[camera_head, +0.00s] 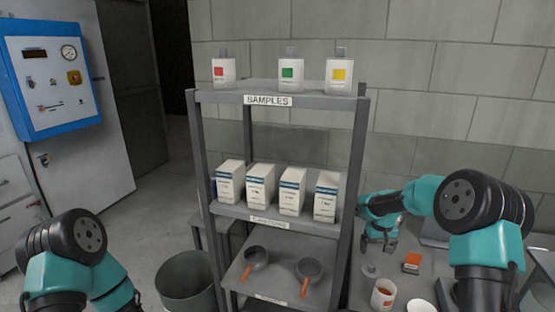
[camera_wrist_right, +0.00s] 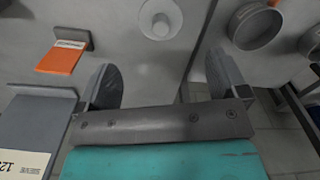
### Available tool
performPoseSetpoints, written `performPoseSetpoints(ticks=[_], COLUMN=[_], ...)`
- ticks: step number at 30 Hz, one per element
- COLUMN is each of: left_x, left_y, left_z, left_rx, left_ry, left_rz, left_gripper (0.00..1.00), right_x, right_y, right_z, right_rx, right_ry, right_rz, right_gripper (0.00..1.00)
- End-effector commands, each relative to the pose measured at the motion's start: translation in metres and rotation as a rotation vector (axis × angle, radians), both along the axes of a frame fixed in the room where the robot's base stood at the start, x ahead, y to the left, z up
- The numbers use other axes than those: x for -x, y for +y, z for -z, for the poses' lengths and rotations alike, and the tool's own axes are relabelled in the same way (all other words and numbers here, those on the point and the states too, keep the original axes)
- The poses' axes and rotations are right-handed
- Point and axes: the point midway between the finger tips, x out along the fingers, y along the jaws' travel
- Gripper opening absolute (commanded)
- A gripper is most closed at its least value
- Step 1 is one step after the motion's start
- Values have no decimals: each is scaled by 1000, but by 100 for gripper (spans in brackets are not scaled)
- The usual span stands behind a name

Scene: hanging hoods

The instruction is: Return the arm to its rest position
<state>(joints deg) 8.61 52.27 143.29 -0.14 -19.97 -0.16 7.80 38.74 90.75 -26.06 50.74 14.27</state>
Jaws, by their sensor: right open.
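My right arm, teal and dark grey, reaches in from the right in the head view. Its right gripper (camera_head: 388,246) points down over the grey table to the right of the shelf rack. In the right wrist view the two fingers of the right gripper (camera_wrist_right: 163,85) stand wide apart with nothing between them.
A grey shelf rack (camera_head: 360,150) stands close left of my right gripper, with bottles, white boxes and two pans. A bin (camera_head: 185,280) stands on the floor.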

Motion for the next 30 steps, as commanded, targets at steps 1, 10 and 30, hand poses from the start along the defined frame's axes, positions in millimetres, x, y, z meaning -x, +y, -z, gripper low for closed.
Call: performPoseSetpoints(ticks=[1,10,30], left_x=[0,0,0], left_y=[0,0,0], left_z=[0,0,0], left_rx=[0,0,0], left_ry=[0,0,0], left_rz=[0,0,0], left_gripper=[99,99,99], right_x=[1,1,0], right_y=[0,0,0], right_z=[9,55,99], right_rx=[0,0,0], right_ry=[3,3,0], right_rz=[0,-1,-1], right_gripper=[92,92,92])
